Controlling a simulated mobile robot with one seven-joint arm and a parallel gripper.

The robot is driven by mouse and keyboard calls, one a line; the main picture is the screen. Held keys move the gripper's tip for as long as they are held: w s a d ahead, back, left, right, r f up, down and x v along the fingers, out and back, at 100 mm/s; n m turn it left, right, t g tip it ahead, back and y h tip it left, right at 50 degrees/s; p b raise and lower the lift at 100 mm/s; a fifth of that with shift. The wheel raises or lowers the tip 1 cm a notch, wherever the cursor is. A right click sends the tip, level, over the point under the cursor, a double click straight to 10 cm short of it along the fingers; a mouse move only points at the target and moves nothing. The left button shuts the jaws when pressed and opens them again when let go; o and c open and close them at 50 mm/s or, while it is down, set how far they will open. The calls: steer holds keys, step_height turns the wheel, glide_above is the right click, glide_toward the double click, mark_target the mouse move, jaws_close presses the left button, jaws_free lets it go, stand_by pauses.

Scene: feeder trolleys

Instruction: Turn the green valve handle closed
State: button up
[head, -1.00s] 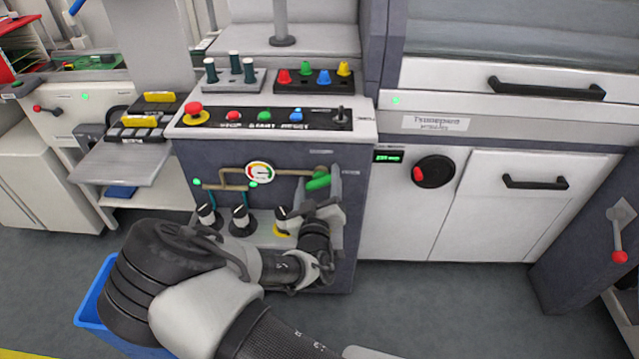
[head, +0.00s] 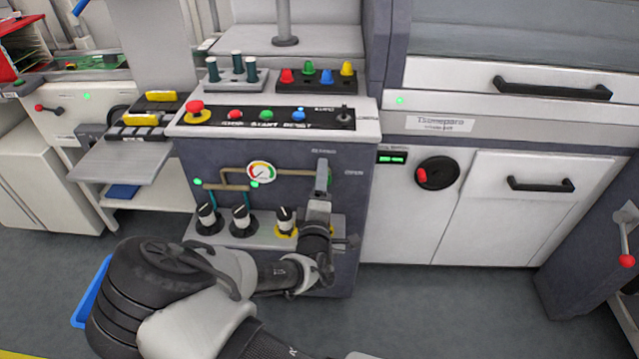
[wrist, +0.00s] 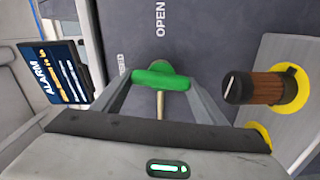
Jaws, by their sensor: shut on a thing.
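The green valve handle (wrist: 161,81) lies across the picture in the wrist view, on a brass-coloured stem against the dark panel. My gripper (wrist: 162,84) is shut on it, one finger at each end. An OPEN label is printed above the handle, and another, partly hidden label is at its left. In the head view my gripper (head: 322,178) is at the upper right of the dark front panel, by the pipe's end. It hides nearly all of the handle there.
Black-and-white knobs (head: 241,220) stand on a ledge left of my gripper. A round gauge (head: 261,172) and brass pipe are on the panel. Buttons (head: 267,115) line the console top. A blue bin (head: 88,292) is on the floor. An alarm screen (wrist: 62,75) shows in the wrist view.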

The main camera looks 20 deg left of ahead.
steer(key=shift+f+n, duration=0.1)
steer(key=shift+n, duration=0.7)
steer(key=o, duration=1.1)
steer(key=shift+c, duration=0.2)
steer(key=shift+s, duration=0.1)
steer(key=p+v, duration=0.1)
steer(key=v, duration=1.6)
steer(key=shift+s+p, duration=0.2)
steer(key=shift+p, duration=0.2)
steer(key=shift+w, duration=0.1)
